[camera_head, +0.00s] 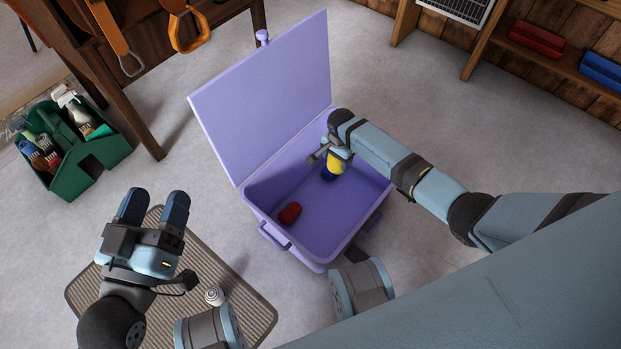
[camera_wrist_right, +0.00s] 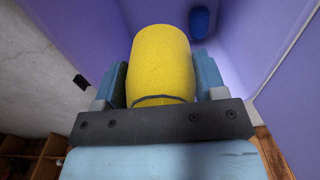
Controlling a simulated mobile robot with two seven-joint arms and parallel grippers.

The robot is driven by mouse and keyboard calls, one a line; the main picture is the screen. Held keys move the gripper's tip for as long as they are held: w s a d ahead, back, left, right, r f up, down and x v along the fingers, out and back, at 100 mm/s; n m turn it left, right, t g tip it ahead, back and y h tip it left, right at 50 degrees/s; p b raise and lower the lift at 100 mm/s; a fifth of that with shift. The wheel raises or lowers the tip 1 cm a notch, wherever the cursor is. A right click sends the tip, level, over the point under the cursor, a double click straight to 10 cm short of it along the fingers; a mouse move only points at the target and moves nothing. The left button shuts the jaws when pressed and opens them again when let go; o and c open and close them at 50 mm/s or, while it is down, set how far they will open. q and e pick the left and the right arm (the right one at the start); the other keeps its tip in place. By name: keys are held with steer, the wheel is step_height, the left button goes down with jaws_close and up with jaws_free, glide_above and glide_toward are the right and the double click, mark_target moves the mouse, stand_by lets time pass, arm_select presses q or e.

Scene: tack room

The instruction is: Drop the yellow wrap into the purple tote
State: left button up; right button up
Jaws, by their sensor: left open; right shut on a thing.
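The purple tote (camera_head: 330,228) stands open on the floor, its lid (camera_head: 262,92) raised at the back left. My right gripper (camera_head: 336,156) is over the inside of the tote, shut on the yellow wrap (camera_head: 335,164). In the right wrist view the yellow wrap (camera_wrist_right: 160,62) sits between both fingers, with the purple walls beyond. A red wrap (camera_head: 289,213) lies on the tote floor. A blue wrap (camera_wrist_right: 200,21) is also inside, partly hidden below the yellow one in the head view. My left gripper (camera_head: 153,208) is open and empty above the mat, outside the tote.
A ribbed mat (camera_head: 245,305) lies left of the tote, with a white wrap (camera_head: 214,296) on it. A green caddy (camera_head: 82,160) of brushes stands at the left. A wooden shelf (camera_head: 550,62) with red and blue boxes is at the back right.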

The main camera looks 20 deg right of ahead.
arm_select(q)
steer(key=shift+g, duration=0.9)
steer(key=shift+d+f+b, duration=0.15)
steer(key=shift+f+b, duration=1)
steer(key=shift+f, duration=1.05)
arm_select(e)
steer(key=shift+f, duration=1.15)
steer(key=o, duration=1)
step_height(320, 180, up, 11)
steer(key=p, duration=0.6)
steer(key=shift+r, duration=0.1)
steer(key=shift+r+p, duration=0.35)
steer(key=shift+r, duration=0.95)
arm_select(q)
step_height(320, 180, up, 8)
steer(key=a+t, duration=0.1)
steer(key=t, duration=0.2)
steer(key=shift+f+y, duration=0.25)
steer(key=shift+y, duration=0.05)
steer(key=shift+s+n, duration=0.1)
steer(key=shift+n, duration=0.2)
